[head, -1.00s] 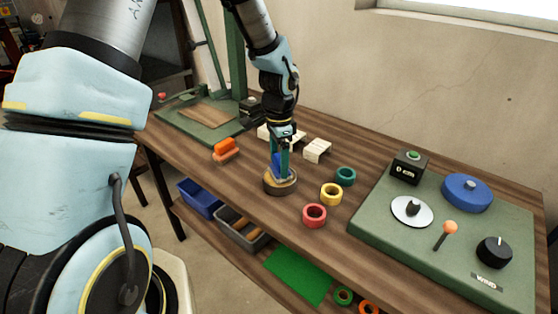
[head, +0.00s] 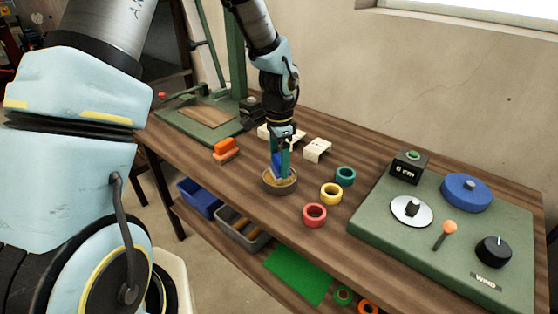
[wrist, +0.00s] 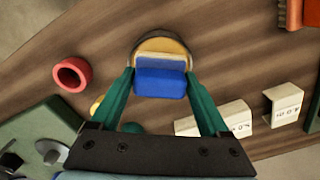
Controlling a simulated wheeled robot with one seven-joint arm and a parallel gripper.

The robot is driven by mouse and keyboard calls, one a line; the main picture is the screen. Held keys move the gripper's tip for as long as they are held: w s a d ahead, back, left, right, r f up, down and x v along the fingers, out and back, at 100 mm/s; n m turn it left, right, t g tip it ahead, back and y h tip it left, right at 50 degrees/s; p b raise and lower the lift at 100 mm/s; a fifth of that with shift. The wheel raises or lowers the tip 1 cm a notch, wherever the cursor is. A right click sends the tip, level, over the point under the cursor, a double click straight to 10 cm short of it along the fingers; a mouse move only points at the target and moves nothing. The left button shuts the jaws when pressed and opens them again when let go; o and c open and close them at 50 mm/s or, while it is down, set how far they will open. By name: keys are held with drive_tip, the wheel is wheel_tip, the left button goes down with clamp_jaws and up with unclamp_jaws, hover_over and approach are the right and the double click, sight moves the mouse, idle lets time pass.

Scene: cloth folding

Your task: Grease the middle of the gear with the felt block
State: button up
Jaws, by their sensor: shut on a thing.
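My gripper (head: 280,152) is shut on a blue block with a pale felt-like edge (wrist: 160,78), its green fingers on either side. The blue block also shows in the head view (head: 276,164). It is at a round dark-rimmed dish (head: 281,187) with a tan filling, on the near side of the bench. In the wrist view the dish's tan filling (wrist: 160,47) shows beyond the block. I cannot tell whether the block touches the filling. I cannot make out a gear for certain in either view.
Red (head: 314,215), yellow (head: 331,194) and teal (head: 345,176) rings stand right of the dish. A green panel (head: 378,226) with knobs and a blue disc (head: 466,193) is farther right. White blocks (head: 317,149) stand behind; an orange block (head: 226,149) lies left.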

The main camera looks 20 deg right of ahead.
sight(279, 158)
wheel_tip(279, 158, up, 7)
drive_tip(key=p, duration=0.6)
idle(0.5)
